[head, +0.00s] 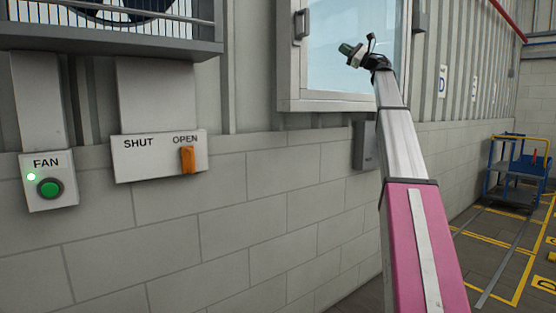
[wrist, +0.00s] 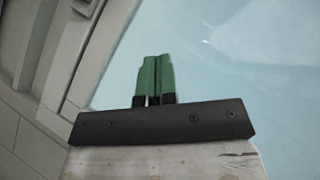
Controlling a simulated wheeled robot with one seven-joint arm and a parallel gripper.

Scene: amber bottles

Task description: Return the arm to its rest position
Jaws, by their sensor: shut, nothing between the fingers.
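My arm reaches up from the lower right in the head view. My gripper (head: 346,49) is at its end, in front of the window (head: 345,75). In the wrist view its green fingers (wrist: 154,78) are side by side, shut and empty. The pale blue window pane (wrist: 235,50) fills most of the view behind them. The frame of the window (wrist: 85,60) runs along the left side. I cannot tell exactly how far the fingers are from the pane.
On the block wall at left are a FAN box with a green button (head: 50,188) and lit lamp, and a SHUT/OPEN panel (head: 135,160) with its orange lever (head: 187,160) at OPEN. A fan grille (head: 110,35) is above. A blue trolley (head: 518,170) stands at right.

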